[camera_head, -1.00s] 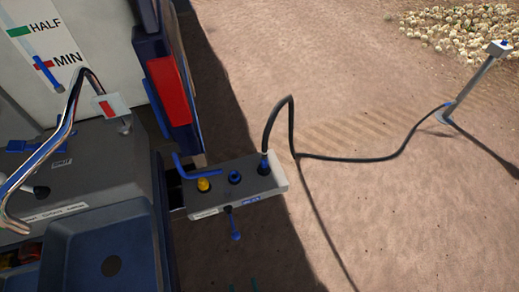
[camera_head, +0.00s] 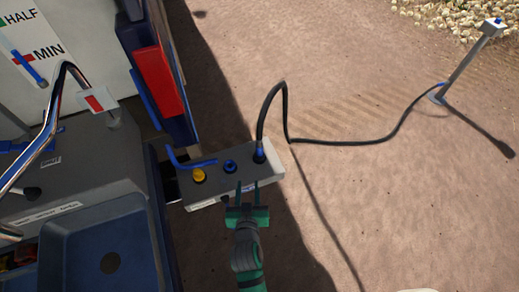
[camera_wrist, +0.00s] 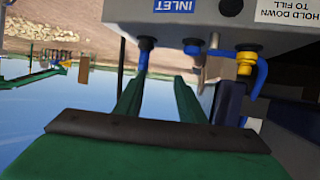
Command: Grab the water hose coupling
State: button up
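The blue water hose coupling (camera_head: 259,155) sits on the right end of the grey control box, with the black hose (camera_head: 287,112) rising from it in an arch. My green gripper (camera_head: 247,187) is open and empty at the box's near edge, below the coupling in the head view. Its two fingers point toward the box. In the wrist view, my open gripper (camera_wrist: 159,80) has its left fingertip close to a blue fitting that appears to be the coupling (camera_wrist: 144,52). Contact cannot be told.
The control box (camera_head: 212,178) also carries a yellow fitting (camera_head: 198,175) and a second blue fitting (camera_head: 230,166). A blue bent pipe (camera_head: 188,161) is at its left. A blue tank (camera_head: 100,250) stands left of my gripper. The hose runs to a post (camera_head: 468,62). Open dirt lies right.

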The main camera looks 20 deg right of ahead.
jog(key=m+g+h, duration=0.1)
jog(key=m+h, duration=0.1)
send_near(259, 145)
jog(key=x, duration=1.1)
jog(key=shift+w+d+f, duration=0.1)
jog(key=shift+w+f, duration=0.05)
jog(key=shift+f, duration=0.05)
grip_shut()
